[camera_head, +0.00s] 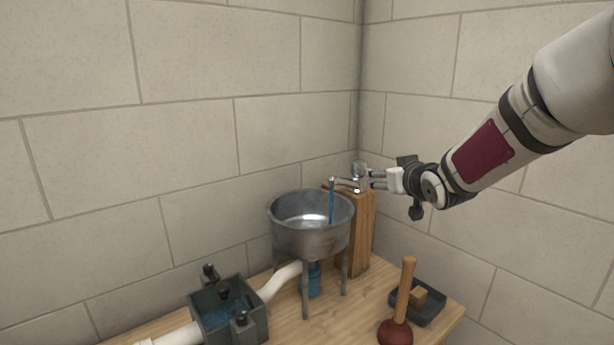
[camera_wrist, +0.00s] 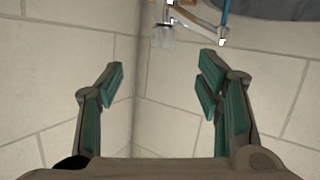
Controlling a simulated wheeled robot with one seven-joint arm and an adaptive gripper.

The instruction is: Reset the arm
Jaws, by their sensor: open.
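My gripper (camera_head: 375,181) is in the head view at the end of my arm, which reaches in from the upper right. Its fingers are beside the faucet (camera_head: 358,171) at the sink's right rim. In the wrist view my gripper (camera_wrist: 160,82) shows two fingers spread wide with nothing between them. The faucet (camera_wrist: 163,36) shows beyond the fingertips there, apart from them. Blue water (camera_head: 331,203) runs from the spout into the metal sink (camera_head: 290,240).
A wooden post (camera_head: 360,235) stands behind the sink. A plunger (camera_head: 403,290), a dark tray (camera_head: 432,308) with a small wood block, and a dark box (camera_head: 243,325) with black knobs are on the wooden table (camera_head: 340,322). Block walls form a corner behind. Open air lies above the table.

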